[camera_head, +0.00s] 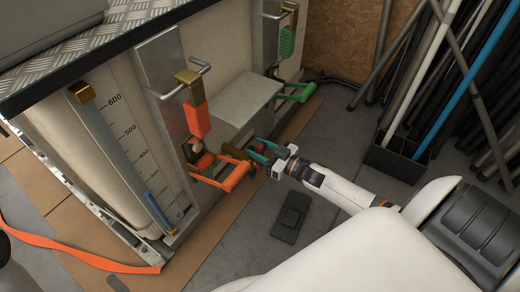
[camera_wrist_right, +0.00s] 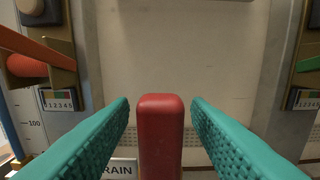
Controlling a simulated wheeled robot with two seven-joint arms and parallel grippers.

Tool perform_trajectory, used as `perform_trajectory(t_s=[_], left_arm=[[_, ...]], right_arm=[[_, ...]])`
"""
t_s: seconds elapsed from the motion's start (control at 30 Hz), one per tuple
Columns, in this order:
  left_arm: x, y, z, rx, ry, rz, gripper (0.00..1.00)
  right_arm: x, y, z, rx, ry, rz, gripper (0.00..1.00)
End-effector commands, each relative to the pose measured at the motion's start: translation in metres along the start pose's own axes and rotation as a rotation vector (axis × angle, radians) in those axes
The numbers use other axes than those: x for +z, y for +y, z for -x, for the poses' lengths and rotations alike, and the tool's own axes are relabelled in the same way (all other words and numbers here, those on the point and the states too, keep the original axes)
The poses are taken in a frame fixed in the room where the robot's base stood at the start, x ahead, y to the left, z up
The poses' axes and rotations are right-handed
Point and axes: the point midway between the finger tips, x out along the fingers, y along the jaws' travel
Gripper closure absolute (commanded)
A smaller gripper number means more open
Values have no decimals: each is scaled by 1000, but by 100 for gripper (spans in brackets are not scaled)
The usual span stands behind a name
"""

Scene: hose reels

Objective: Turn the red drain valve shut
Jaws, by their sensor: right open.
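The red drain valve handle (camera_wrist_right: 160,135) stands upright in the middle of the right wrist view. My right gripper (camera_head: 259,151) is open, its teal fingers on either side of the handle. In the right wrist view a gap shows between the handle and each finger (camera_wrist_right: 160,102). A white label (camera_wrist_right: 118,169) with the letters RAIN is partly hidden behind the left finger. In the head view the handle is small and mostly hidden by the fingers. My left gripper is not in view.
An orange lever (camera_head: 237,176) juts out just left of my right gripper, below an orange block (camera_head: 197,119). A green lever (camera_head: 299,94) sits farther back. A grey box (camera_head: 238,98) projects above. Pipes fill a dark rack (camera_head: 394,160) at right. A dark pedal-like block (camera_head: 291,216) lies on the floor.

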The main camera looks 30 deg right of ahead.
Motion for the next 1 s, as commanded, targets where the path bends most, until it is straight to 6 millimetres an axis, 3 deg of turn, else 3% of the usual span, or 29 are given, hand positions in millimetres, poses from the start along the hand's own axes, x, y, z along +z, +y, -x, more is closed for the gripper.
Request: perform_trajectory(t_s=[0.1,0.37,0.77,1.0], left_arm=[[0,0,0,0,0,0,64],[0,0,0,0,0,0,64],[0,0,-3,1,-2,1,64],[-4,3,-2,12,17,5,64]], right_arm=[[0,0,0,0,0,0,56],[0,0,0,0,0,0,99],[1,-3,0,-1,0,-31,100],[2,-14,0,-1,0,-154,100]])
